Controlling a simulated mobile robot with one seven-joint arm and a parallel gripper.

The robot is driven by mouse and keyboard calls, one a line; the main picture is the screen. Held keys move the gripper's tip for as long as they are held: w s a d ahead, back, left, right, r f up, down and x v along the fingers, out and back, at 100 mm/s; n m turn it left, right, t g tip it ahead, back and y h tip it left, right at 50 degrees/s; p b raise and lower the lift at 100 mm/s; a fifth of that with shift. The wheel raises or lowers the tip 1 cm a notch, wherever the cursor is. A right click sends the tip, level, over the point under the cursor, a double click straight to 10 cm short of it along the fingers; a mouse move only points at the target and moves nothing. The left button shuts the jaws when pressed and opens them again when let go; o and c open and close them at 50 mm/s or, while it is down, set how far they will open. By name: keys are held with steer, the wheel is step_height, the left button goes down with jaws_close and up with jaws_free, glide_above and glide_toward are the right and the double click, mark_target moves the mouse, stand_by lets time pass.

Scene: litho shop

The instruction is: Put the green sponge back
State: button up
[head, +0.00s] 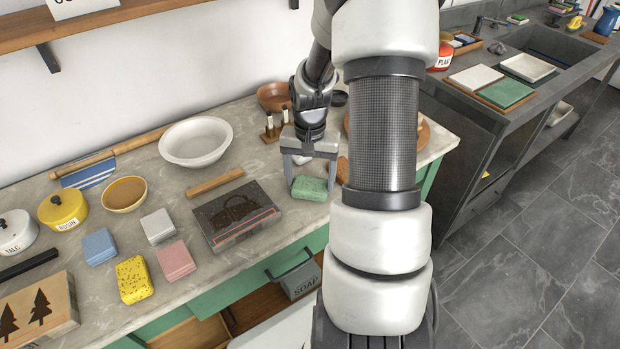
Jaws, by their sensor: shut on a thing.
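The green sponge (309,189) is at the right part of the marble counter in the head view, just below my gripper (310,178). My gripper points down and is shut on the green sponge, with a finger at each side of it. I cannot tell whether the sponge touches the counter or is held just above it. My arm hides part of the counter to the right.
A stone slab with a dark picture (236,213) lies left of the sponge. Blue (99,246), grey (158,226), pink (176,260) and yellow (134,279) blocks or sponges sit further left. A grey box marked SOAP (300,279) is below the front edge, by an open drawer. A white bowl (196,142) stands behind.

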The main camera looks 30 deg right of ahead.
mark_target(310, 183)
steer(key=o, duration=1)
steer(key=shift+f, duration=0.15)
step_height(310, 183, up, 12)
steer(key=shift+r+p, duration=0.2)
steer(key=shift+p, duration=0.55)
